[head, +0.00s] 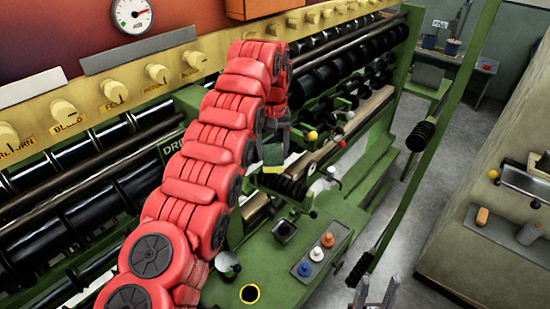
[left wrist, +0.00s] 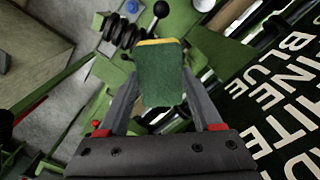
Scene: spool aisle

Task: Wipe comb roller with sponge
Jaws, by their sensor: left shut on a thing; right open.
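My left gripper (head: 273,143) is shut on a sponge (head: 273,157), green with a yellow edge. The left wrist view shows the sponge (left wrist: 160,78) between the two grey fingers. A dark ribbed roller (head: 291,187), which looks like the comb roller, lies just below the sponge in the head view. It also shows as a ribbed black piece beyond the sponge in the left wrist view (left wrist: 122,32). I cannot tell whether the sponge touches it. My right gripper (head: 375,294) is open and empty at the bottom edge of the head view.
A green machine bed carries a grey tray (head: 302,270) with blue, white and orange knobs, and a small dark square cup (head: 284,231). A green post (head: 420,140) with a black spring stands to the right. Long black rollers (head: 90,200) run behind my red arm.

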